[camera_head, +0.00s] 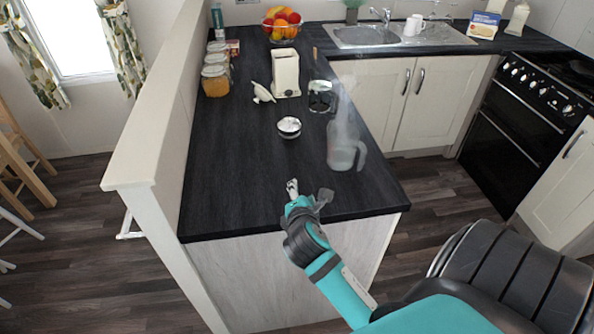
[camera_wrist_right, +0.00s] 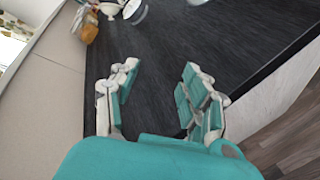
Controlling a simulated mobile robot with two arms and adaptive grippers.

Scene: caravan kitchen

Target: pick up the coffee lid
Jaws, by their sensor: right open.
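My right gripper (camera_head: 307,191) is over the front end of the dark countertop (camera_head: 235,185). In the right wrist view its two fingers (camera_wrist_right: 158,92) are spread apart with nothing between them. A small round white-and-metal piece (camera_head: 289,127) lies on the counter beyond the gripper, apart from it; it may be the coffee lid, but I cannot tell for sure. A round pale piece also shows at the top of the right wrist view (camera_wrist_right: 135,12). A clear glass jug (camera_head: 342,152) stands to its right, and a glass vessel (camera_head: 322,97) behind. My left gripper is not in view.
A cream box-shaped holder (camera_head: 286,73) and a small white object (camera_head: 262,93) stand farther back. Several jars (camera_head: 216,75) line the left wall (camera_head: 160,120). A fruit bowl (camera_head: 282,25) and sink (camera_head: 365,36) are at the back. The front left counter is clear.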

